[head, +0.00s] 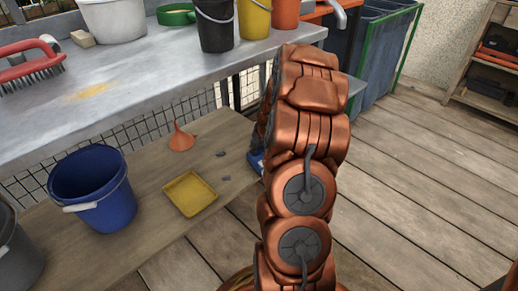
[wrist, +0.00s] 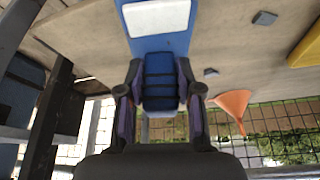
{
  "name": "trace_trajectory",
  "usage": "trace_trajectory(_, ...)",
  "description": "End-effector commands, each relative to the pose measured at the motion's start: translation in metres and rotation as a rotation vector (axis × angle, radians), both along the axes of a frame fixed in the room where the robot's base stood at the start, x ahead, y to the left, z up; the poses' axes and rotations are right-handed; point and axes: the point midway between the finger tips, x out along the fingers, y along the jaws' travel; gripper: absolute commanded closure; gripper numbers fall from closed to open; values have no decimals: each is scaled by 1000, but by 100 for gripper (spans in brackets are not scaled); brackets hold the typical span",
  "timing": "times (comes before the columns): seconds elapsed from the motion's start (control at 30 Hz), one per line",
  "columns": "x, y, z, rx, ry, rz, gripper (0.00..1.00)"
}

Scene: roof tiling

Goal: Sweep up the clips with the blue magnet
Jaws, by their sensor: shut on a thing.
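My gripper (wrist: 160,85) is shut on the blue magnet (wrist: 158,45), a blue block with a white face, in the wrist view. In the head view my arm hides the gripper; only a bit of the blue magnet (head: 256,163) shows at the arm's left side, by the lower shelf's right end. Two small dark grey pieces, seemingly clips, lie on the shelf: one clip (head: 221,154) near the funnel and another clip (head: 224,179) by the yellow tray. The wrist view also shows both, one clip (wrist: 210,72) and the other clip (wrist: 265,18), apart from the magnet.
On the wooden lower shelf (head: 150,165) stand a yellow tray (head: 190,193), an orange funnel (head: 181,138) and a blue bucket (head: 92,188). The metal worktop (head: 130,75) overhangs the back of the shelf, with wire mesh behind. A table leg (head: 236,92) stands near my arm.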

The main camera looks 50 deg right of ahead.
Motion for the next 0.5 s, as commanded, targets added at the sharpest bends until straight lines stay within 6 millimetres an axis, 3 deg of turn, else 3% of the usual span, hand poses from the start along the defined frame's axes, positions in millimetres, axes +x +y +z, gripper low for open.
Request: trace_trajectory(0.5,0,0,15,0,-1,0,96)
